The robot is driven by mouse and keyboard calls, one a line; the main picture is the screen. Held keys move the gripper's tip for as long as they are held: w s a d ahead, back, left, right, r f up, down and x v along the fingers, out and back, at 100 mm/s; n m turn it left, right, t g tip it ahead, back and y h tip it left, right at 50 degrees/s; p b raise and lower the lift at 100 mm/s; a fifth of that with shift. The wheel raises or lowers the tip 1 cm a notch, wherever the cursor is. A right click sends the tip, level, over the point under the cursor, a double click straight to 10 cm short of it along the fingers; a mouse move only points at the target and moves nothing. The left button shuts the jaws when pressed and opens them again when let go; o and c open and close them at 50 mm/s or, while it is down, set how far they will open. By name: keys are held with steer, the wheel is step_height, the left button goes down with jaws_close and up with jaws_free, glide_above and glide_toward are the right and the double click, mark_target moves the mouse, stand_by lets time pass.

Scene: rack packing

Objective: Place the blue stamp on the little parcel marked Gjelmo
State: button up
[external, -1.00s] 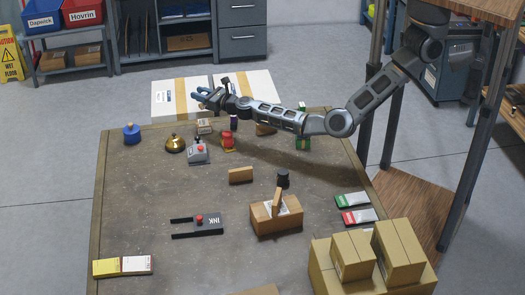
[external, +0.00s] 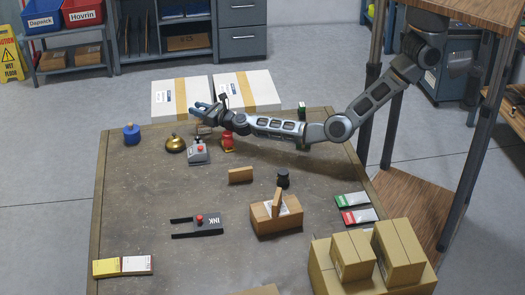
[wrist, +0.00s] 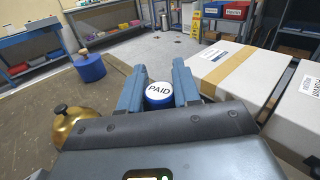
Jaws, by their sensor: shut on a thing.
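My gripper (external: 203,111) is over the far side of the table. In the wrist view its fingers (wrist: 158,94) are closed on a round blue-rimmed stamp (wrist: 159,91) with a white top reading PAID. A small brown parcel (external: 205,128) with a pale label sits just under or beside the fingers, partly covered. Another small brown block-like parcel (external: 240,175) lies mid-table, and a larger brown box (external: 268,220) stands nearer. The name Gjelmo cannot be read on any of them.
A blue pot (external: 131,135) is at the left. White boxes (external: 182,98) lie beyond the table. The left middle is clear.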

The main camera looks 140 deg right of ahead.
steer(key=shift+a+f+b, duration=0.1)
steer(key=shift+f+b, duration=0.45)
steer(key=shift+f, duration=0.2)
steer(key=o, duration=1.1)
steer(key=shift+f, duration=0.15)
steer(key=shift+c, duration=0.2)
steer(key=shift+s, duration=0.1)
steer(key=shift+r+p, duration=0.65)
steer(key=shift+p, duration=0.1)
steer(key=shift+a+p, duration=0.3)
steer(key=shift+p, duration=0.05)
steer(key=a+p, duration=0.1)
steer(key=a, duration=0.2)
steer(key=a+p, duration=0.1)
steer(key=a, duration=0.2)
steer(key=a+p, duration=0.1)
steer(key=a, duration=0.2)
steer(key=shift+s+a+r+p, duration=0.25)
steer(key=shift+r+p, duration=0.15)
steer(key=shift+s+a, duration=0.1)
steer(key=shift+a, duration=0.75)
